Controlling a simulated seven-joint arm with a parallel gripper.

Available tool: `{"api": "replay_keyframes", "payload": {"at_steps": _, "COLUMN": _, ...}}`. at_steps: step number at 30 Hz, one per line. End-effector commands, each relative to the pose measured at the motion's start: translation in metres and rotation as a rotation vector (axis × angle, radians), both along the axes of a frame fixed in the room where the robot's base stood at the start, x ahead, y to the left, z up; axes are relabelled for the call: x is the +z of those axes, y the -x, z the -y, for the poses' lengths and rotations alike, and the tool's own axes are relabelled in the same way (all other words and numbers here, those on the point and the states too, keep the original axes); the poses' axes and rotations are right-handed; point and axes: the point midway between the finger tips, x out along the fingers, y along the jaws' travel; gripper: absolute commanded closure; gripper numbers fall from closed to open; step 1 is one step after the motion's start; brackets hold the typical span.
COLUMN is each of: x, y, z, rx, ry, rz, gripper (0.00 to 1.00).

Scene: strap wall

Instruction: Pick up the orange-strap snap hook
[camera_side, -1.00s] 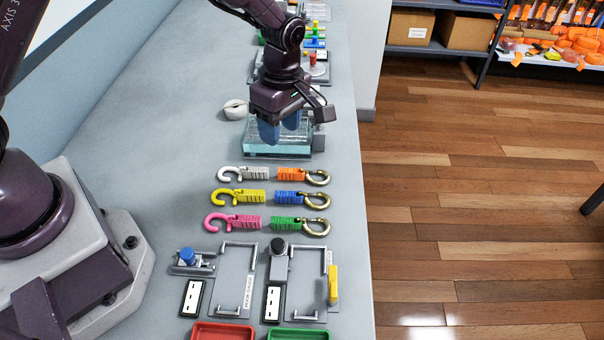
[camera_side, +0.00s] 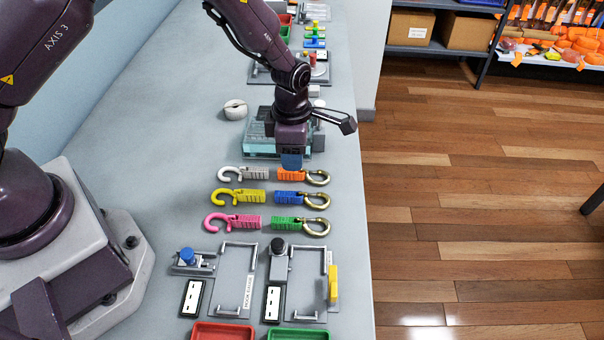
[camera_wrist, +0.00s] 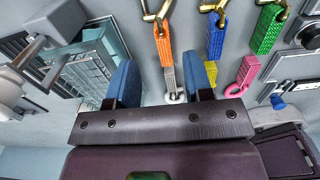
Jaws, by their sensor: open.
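The orange-strap snap hook (camera_side: 290,174) lies flat on the grey bench, an orange ribbed strap with a brass hook (camera_side: 318,178) at its right end. A white strap hook (camera_side: 240,174) lies to its left in the same row. My gripper (camera_side: 291,162) points down just behind and above the orange strap, hiding part of its far edge. In the wrist view my gripper (camera_wrist: 161,62) has its two blue fingers apart with nothing held. The orange strap (camera_wrist: 163,45) appears in the gap, ahead of the fingertips. The height above it is hard to judge.
Yellow (camera_side: 240,197) and blue (camera_side: 289,198) strap hooks, then pink (camera_side: 236,221) and green (camera_side: 287,224) ones, lie in nearer rows. Latch fixtures (camera_side: 232,280) and red and green trays stand nearer the camera.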

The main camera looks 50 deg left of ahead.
Motion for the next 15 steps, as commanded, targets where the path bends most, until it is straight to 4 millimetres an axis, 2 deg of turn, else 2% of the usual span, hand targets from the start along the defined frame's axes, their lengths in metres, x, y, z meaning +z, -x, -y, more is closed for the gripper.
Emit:
{"api": "replay_keyframes", "payload": {"at_steps": 9, "x": -0.044, "y": 0.006, "z": 0.0, "rx": 0.0, "ry": -0.001, "rz": -0.004, "gripper": 0.53}}
{"api": "replay_keyframes", "payload": {"at_steps": 15, "x": -0.049, "y": 0.005, "z": 0.0, "rx": 0.0, "ry": -0.001, "rz": 0.001, "gripper": 0.53}}
